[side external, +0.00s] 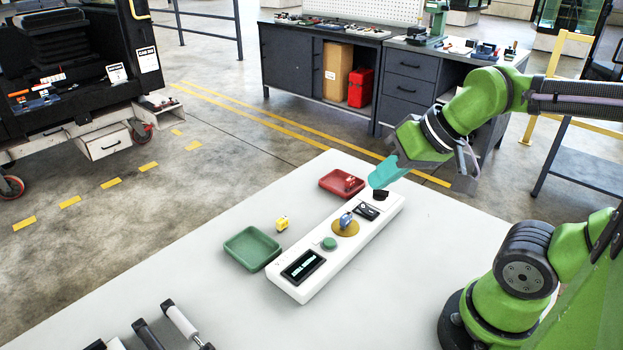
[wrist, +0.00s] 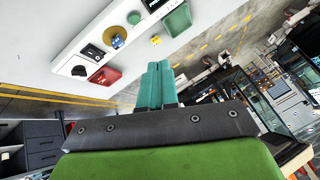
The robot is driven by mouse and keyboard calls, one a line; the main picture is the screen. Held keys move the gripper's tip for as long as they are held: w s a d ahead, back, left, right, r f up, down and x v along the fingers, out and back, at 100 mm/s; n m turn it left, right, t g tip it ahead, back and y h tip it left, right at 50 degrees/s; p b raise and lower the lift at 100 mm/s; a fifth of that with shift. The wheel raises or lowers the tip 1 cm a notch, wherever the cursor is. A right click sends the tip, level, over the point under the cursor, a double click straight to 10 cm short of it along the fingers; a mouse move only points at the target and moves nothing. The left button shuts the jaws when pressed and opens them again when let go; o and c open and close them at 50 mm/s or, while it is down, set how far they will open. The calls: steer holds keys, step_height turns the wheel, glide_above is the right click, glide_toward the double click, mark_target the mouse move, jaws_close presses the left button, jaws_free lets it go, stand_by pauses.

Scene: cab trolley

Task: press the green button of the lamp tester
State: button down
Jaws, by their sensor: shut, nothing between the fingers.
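The lamp tester (side external: 352,250) is a long white box on the pale table. Its round green button (side external: 329,243) sits between a dark display (side external: 303,267) and a gold disc (side external: 345,229) holding a small blue item (side external: 346,220). The button also shows in the wrist view (wrist: 134,18), uncovered. My gripper (side external: 377,182), with teal fingers, is shut and empty. In the side view it appears above the tester's far end, by a black part (side external: 380,194), away from the button. The wrist view shows the fingers (wrist: 158,66) together; their exact height is unclear.
A green tray (side external: 232,254) and a yellow block (side external: 282,224) lie left of the tester. A red tray (side external: 325,184) with small items stands near its far end. Several handled tools (side external: 180,322) lie at the front left. The table right of the tester is clear.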

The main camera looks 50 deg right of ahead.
step_height(320, 180, down, 5)
steer(key=w+d+m+g, duration=0.2)
steer(key=w+m+g, duration=0.1)
steer(key=m, duration=0.2)
steer(key=m+y, duration=0.6)
steer(key=m, duration=1.7)
glide_above(333, 240)
step_height(333, 240, down, 4)
steer(key=shift+f, duration=0.15)
steer(key=shift+f, duration=4.3)
steer(key=shift+f, duration=0.4)
